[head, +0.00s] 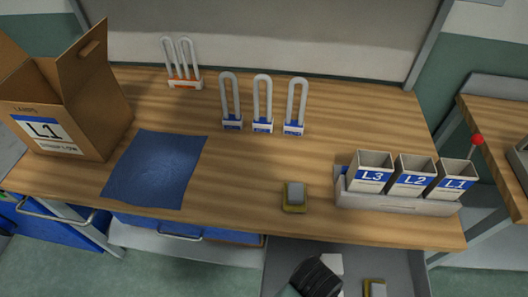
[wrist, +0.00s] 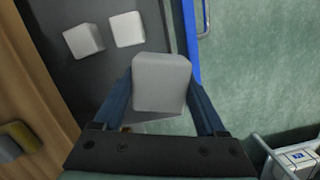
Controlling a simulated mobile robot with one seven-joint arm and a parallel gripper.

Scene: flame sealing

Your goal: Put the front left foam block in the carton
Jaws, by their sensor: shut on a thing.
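My gripper (wrist: 161,90) is shut on a white foam block (wrist: 162,75), with one blue finger on each side of it. Two more white foam blocks, a left one (wrist: 83,40) and a right one (wrist: 126,29), lie on the dark drawer floor beyond it in the wrist view. In the head view my gripper's dark wrist shows over the open drawer (head: 285,255), and a white block (head: 333,264) shows beside it; I cannot tell whether it is the held one. The brown carton (head: 85,125), marked L1, stands at the table's left with its flaps up.
A blue cloth (head: 155,168) lies beside the carton. A yellow-and-grey block (head: 294,197) sits near the table's front edge, another (head: 376,288) in the drawer. Three boxes (head: 412,176) stand in a tray at right. Several looped lamps (head: 263,105) stand behind.

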